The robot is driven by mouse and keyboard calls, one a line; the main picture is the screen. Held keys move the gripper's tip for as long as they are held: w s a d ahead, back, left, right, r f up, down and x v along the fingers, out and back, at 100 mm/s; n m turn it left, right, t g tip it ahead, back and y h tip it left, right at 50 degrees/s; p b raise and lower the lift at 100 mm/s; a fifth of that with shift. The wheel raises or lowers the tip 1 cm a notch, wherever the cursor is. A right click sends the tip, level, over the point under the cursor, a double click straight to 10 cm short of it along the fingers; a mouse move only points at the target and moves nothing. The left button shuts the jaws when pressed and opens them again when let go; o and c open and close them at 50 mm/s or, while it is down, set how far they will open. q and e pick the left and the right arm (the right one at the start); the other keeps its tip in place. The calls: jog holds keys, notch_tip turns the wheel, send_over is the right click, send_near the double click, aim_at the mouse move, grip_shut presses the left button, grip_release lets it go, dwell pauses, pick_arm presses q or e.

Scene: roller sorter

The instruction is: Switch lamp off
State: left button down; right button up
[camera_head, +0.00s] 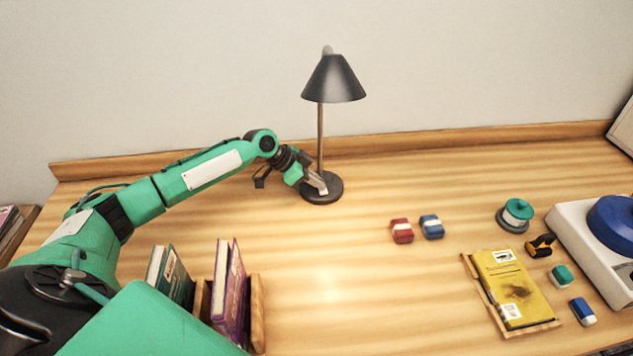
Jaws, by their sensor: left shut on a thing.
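The lamp has a dark cone shade (333,80), a thin upright pole (320,135) and a round dark base (331,191) on the wooden desk. My left gripper (322,188) reaches in from the left and is shut at the lamp's base, its fingertips on the base's upper left part. The small part of the lamp between the fingers, where a switch could be, is hidden. I cannot tell from the shade whether the bulb is lit. My right gripper is out of view.
A red block (401,231) and a blue block (431,227) lie right of the lamp. A yellow book (510,288) on a wooden stand and a white device (590,245) are further right. Books (235,295) stand in a holder at front left. The desk's middle is clear.

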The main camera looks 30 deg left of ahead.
pick_arm(q)
jog(key=v, duration=0.2)
jog(key=b+v, duration=0.1)
jog(key=v, duration=0.3)
jog(key=shift+s+a+b, duration=0.15)
jog(key=shift+a+b, duration=0.15)
jog(key=shift+a, duration=0.25)
jog(key=b+v, duration=0.1)
jog(key=v, duration=0.6)
jog(key=shift+d+r, duration=0.3)
jog(key=shift+d, duration=0.05)
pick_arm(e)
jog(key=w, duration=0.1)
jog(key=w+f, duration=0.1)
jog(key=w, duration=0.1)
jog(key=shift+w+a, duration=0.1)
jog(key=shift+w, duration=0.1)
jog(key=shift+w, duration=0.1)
